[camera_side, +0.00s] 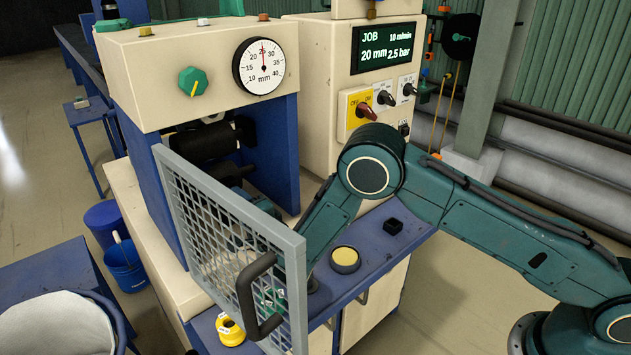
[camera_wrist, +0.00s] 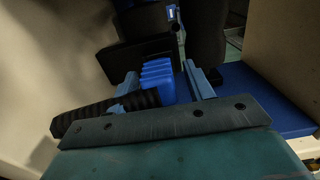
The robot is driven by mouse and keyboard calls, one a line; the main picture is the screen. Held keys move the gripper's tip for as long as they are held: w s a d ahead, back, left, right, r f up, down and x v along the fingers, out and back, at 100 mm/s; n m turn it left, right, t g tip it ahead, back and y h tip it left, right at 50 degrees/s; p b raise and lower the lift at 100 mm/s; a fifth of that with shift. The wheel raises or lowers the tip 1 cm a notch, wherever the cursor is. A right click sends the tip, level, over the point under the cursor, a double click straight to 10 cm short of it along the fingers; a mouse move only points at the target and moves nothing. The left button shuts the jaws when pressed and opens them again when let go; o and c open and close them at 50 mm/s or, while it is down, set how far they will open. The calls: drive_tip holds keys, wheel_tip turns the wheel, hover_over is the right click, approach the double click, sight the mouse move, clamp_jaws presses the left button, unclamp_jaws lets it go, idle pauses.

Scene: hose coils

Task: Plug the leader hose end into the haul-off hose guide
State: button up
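My gripper (camera_wrist: 163,82) shows in the wrist view as two light blue fingers standing apart. Between them is a bright blue ribbed piece (camera_wrist: 156,82), which looks like the leader hose end. Beyond the fingers is a dark plate (camera_wrist: 128,58), possibly part of the haul-off hose guide. In the side view the mesh guard and my arm hide the gripper and hose end.
The mesh guard door (camera_side: 215,235) with its dark handle (camera_side: 258,295) stands in front of the machine opening.

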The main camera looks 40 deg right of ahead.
drive_tip(key=shift+o, duration=0.3)
drive_tip(key=shift+s, duration=2.4)
idle(0.6)
drive_tip(key=shift+s, duration=1)
wheel_tip(320, 180, up, 7)
drive_tip(key=shift+s, duration=0.35)
